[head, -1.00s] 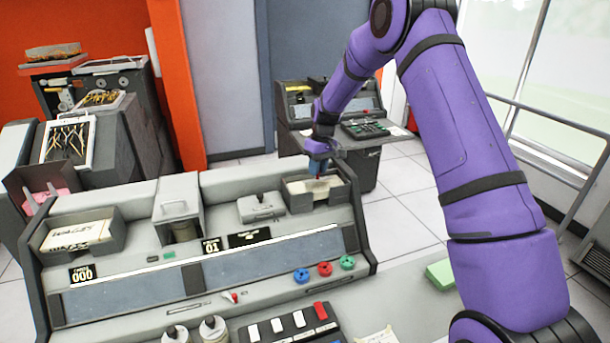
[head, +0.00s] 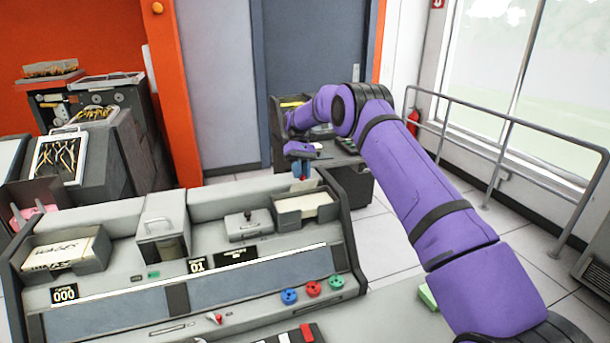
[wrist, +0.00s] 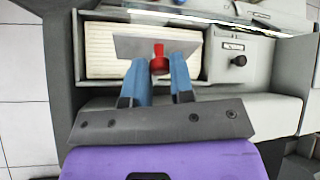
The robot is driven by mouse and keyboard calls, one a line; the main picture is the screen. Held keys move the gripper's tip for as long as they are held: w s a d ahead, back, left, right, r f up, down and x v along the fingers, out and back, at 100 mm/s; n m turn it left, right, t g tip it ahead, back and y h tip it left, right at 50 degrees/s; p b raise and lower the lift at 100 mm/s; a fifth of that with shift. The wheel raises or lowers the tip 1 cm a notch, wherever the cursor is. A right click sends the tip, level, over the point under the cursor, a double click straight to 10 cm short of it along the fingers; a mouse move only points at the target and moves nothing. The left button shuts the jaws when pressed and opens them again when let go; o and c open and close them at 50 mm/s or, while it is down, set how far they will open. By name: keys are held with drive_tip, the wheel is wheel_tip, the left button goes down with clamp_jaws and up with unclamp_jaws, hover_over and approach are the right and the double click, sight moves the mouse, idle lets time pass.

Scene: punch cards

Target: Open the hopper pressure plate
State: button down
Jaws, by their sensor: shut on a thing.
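The hopper (head: 283,217) is a grey open box at the right end of the console, holding a stack of cream cards (head: 305,203). In the wrist view, the grey pressure plate (wrist: 190,44) lies across part of the cards (wrist: 100,52). A red handle (wrist: 159,62) stands at the plate. My gripper (wrist: 162,68) has its blue fingers on either side of this handle and is shut on it. In the head view, my gripper (head: 301,170) is at the hopper's back edge. The plate is hard to make out there.
Left of the hopper is a grey unit with a dark knob (head: 248,215). A stacker tray with cards (head: 60,250) is at the console's left. Blue, red and green buttons (head: 313,288) line the front. A grey machine (head: 345,185) stands behind.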

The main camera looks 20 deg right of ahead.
drive_tip(key=shift+w+g, duration=0.25)
drive_tip(key=shift+g, duration=0.15)
